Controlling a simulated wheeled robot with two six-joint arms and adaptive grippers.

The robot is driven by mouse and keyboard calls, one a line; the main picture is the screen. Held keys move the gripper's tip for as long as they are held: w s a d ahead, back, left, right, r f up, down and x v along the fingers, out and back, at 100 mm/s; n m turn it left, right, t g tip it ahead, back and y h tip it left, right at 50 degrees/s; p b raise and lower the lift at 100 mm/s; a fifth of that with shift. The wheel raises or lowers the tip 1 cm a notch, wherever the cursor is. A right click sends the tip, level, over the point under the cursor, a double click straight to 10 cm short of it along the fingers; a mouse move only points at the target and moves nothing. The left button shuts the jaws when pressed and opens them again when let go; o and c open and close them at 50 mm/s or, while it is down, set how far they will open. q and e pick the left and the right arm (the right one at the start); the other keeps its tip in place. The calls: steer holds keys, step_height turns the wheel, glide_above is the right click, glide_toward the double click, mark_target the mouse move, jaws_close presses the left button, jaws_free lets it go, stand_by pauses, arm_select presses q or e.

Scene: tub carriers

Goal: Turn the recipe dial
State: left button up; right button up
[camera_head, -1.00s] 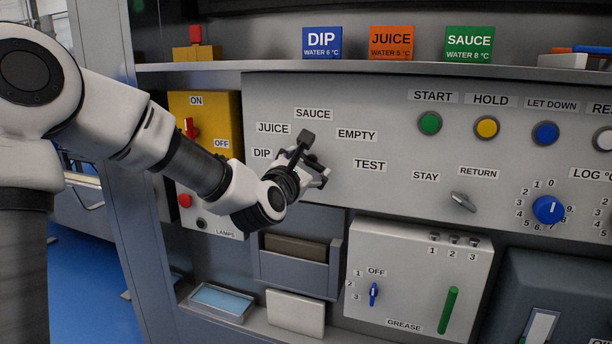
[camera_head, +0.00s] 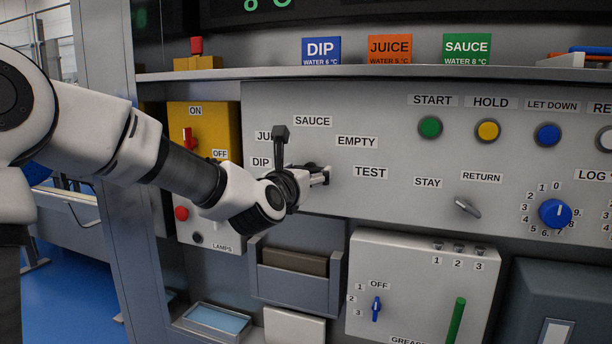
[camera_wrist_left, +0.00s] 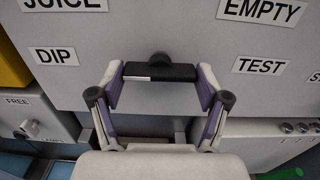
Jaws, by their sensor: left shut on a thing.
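The recipe dial (camera_wrist_left: 161,73) is a dark bar knob with a short white mark towards its left end in the left wrist view. In the head view my left gripper (camera_head: 312,174) is at the panel, left of TEST (camera_head: 370,172), and mostly hides the dial. The SAUCE label (camera_head: 312,121) is above it. My right gripper is not in view.
A yellow ON/OFF box (camera_head: 204,128) is left of the gripper. A grey holder (camera_head: 290,285) and a grease box (camera_head: 420,260) are below. A shelf (camera_head: 400,72) runs above the panel. Buttons, a STAY/RETURN switch (camera_head: 467,208) and a blue dial (camera_head: 554,212) are to the right.

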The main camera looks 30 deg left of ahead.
arm_select(q)
steer(key=o, duration=1.1)
steer(key=shift+o, duration=0.2)
